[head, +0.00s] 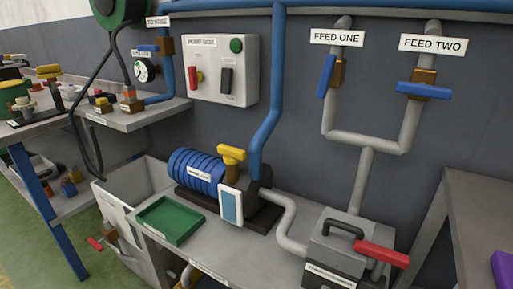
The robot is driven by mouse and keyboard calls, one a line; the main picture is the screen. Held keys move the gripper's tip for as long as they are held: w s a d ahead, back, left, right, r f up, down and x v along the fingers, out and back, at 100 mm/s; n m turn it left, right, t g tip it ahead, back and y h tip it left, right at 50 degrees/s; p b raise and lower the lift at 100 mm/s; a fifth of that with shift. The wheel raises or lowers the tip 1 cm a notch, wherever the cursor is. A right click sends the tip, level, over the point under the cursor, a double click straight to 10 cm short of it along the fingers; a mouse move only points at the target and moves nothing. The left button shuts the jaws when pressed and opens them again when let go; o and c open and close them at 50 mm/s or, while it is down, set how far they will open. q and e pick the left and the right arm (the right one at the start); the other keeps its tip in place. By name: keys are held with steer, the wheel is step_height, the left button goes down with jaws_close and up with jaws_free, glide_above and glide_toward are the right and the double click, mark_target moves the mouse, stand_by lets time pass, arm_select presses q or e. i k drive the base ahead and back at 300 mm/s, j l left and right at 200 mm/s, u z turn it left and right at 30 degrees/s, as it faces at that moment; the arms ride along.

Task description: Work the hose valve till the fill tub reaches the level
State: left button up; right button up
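A small valve with a blue handle (148,47) and brass body (166,46) sits on the blue pipe at the upper left, beneath a white label and above a round dial gauge (145,70). I take it for the hose valve, though the label is too small to read surely. A black hose (76,125) hangs from the green reel (118,8) down to the grey open-topped tub (155,172) at the lower left. The tub's water level and any level mark cannot be made out. Neither of my grippers is in view.
A blue ribbed motor and pump (199,170), a green tray (170,219) and a grey box with a red lever (381,253) stand on the bench. Two feed valves with blue handles (327,77) (424,91) are on the wall. A control panel (222,70) hangs between.

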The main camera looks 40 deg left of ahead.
mark_target(155, 48)
steer(key=u, duration=2.3)
steer(key=i+j+z, duration=0.1)
steer(key=i+j, duration=0.05)
steer(key=j, duration=0.05)
